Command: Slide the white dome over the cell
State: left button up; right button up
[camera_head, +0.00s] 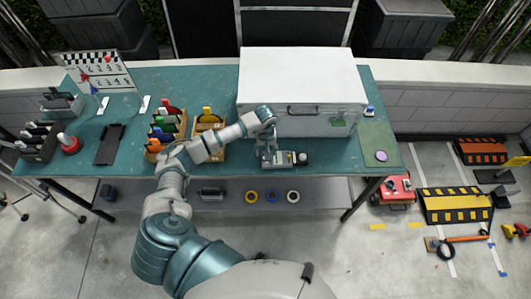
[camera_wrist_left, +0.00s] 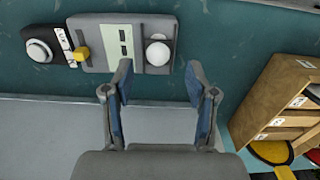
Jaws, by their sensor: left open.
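A grey meter (camera_wrist_left: 105,42) lies at the front edge of the teal table; it also shows in the head view (camera_head: 283,158). In the left wrist view a white dome (camera_wrist_left: 158,53) sits on a dark strip at the meter's right end. A yellow knob (camera_wrist_left: 81,54) is near its other end. Beside that, a dark head marked LUX bears a round white disc (camera_wrist_left: 38,50), which may be the cell. My left gripper (camera_wrist_left: 160,80) is open and empty, its fingertips just short of the dome, one to each side, apart from it. My right gripper is not in view.
A large white case (camera_head: 300,85) stands behind the meter. A wooden sorter (camera_wrist_left: 270,95) is close to my left gripper's right in the wrist view. The table's front edge is just below the meter, with a lower shelf (camera_head: 225,198) under it.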

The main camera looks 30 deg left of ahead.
pick_arm(q)
jog(key=shift+d+f, duration=0.15)
jog(key=shift+f, duration=0.6)
jog(key=shift+d+f, duration=0.15)
jog(key=shift+f, duration=0.55)
